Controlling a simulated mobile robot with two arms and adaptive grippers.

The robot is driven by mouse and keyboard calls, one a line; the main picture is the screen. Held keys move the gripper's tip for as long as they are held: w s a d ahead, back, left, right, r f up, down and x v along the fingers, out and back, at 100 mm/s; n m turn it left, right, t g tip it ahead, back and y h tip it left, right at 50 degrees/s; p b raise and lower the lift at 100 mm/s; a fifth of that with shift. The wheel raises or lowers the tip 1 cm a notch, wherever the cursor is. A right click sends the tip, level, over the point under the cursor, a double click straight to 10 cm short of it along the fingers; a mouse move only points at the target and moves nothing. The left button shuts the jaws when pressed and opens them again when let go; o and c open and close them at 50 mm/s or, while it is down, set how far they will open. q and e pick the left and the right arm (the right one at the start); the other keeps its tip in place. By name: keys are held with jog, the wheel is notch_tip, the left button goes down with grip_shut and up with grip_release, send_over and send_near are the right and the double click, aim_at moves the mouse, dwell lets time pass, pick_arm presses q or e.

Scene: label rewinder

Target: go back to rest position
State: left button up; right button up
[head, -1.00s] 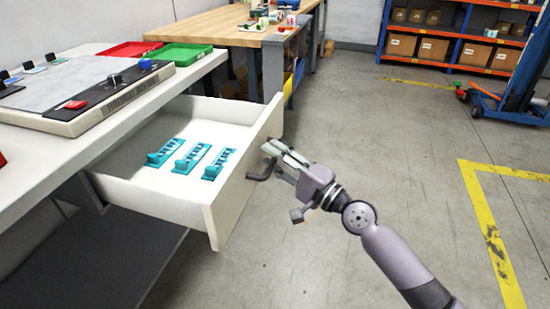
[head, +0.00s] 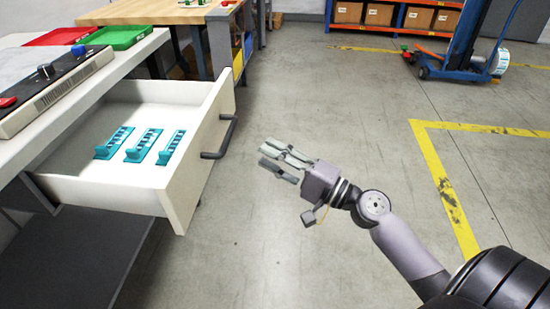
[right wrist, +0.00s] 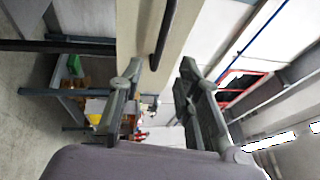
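My right gripper (head: 274,157) is in the middle of the head view, to the right of the open drawer (head: 185,188). It is open and empty, clear of the black drawer handle (head: 220,140). In the right wrist view the two fingers (right wrist: 160,78) stand apart with nothing between them. The handle (right wrist: 164,32) and the pale drawer front (right wrist: 136,30) show beyond them. My left gripper is not in view.
The drawer holds three teal parts (head: 144,145). A control unit (head: 62,88), a green tray (head: 115,37) and a red tray (head: 60,36) are on the worktop. A blue lift (head: 462,50) stands far back right. The floor (head: 290,230) around my right gripper is clear.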

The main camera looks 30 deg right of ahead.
jog(key=shift+s+d, duration=0.15)
jog(key=shift+s, duration=0.1)
jog(key=shift+f, duration=0.1)
